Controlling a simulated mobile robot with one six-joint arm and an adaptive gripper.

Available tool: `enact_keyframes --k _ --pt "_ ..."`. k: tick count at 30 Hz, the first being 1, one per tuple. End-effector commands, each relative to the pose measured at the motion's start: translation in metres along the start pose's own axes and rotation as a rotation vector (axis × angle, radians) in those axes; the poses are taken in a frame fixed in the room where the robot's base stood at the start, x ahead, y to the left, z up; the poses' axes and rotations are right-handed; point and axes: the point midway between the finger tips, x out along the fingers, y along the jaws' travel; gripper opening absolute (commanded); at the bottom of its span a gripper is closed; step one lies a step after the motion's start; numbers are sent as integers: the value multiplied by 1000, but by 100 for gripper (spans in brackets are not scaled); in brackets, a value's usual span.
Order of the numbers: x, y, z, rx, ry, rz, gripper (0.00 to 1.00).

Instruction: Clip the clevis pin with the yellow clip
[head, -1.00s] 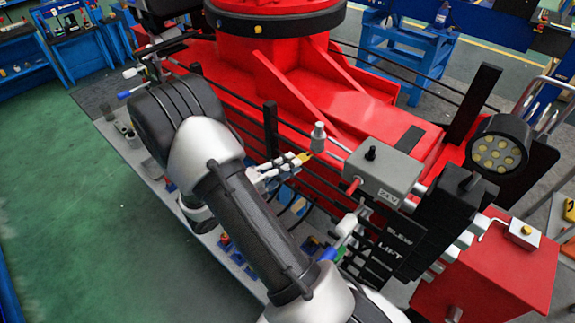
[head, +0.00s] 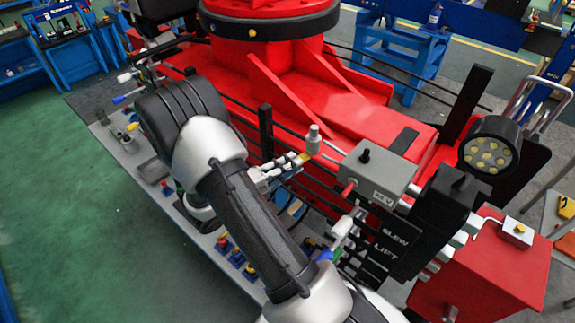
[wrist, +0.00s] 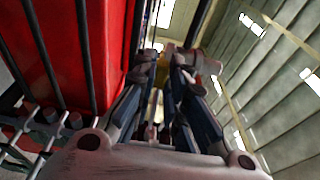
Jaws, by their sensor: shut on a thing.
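My gripper (head: 298,160) shows in the head view as pale finger parts reaching out to the right from behind my arm. It is shut on the yellow clip (head: 305,157), a small yellow piece at its tips. A grey upright cylinder (head: 314,140), which looks like the clevis pin, stands just above and right of the clip. I cannot tell whether clip and pin touch. In the wrist view my dark blue fingers (wrist: 168,75) point away from the camera.
A grey control box (head: 377,180) sits right of the pin, with black lever blocks and a round lamp (head: 492,152) beyond. The red crane base (head: 350,110) and black rails lie close behind. Green floor (head: 90,220) is open at the left.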

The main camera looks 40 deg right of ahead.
Motion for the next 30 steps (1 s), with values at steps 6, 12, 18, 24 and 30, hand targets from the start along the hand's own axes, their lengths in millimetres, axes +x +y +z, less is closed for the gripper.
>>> enact_keyframes --k 6,12,18,24,30 --pt "5 0 0 0 0 0 0" --pt "9 0 0 0 0 0 0" --pt "12 0 0 0 0 0 17" --pt "12 0 0 0 -1 0 30" --pt "12 0 0 0 -1 0 36"
